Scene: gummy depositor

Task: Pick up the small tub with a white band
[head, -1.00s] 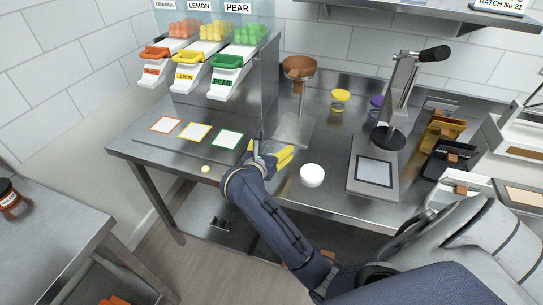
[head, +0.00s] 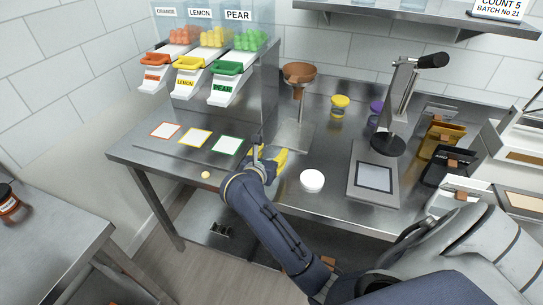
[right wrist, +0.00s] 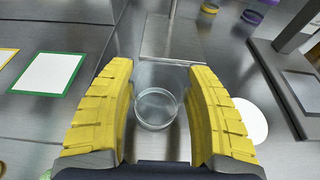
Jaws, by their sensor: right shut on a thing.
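My right gripper (head: 277,160) has yellow ribbed fingers and is low over the front of the steel bench. In the right wrist view, its two fingers (right wrist: 161,70) stand either side of a small clear round tub (right wrist: 156,108) and are shut on it. The tub looks empty and open at the top. I cannot make out a white band on it. In the head view the fingers mostly hide it. A round white piece (head: 312,180) lies on the bench just right of the gripper and also shows in the right wrist view (right wrist: 246,121). My left gripper is not in view.
Yellow-topped (head: 340,102) and purple-topped (head: 376,107) tubs stand behind. A brown funnel on a stand (head: 299,73) is behind the gripper; a press with a plate (head: 375,176) is to the right. Coloured-framed pads (head: 228,145) lie left. A yellow ball (head: 206,174) sits near the front edge.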

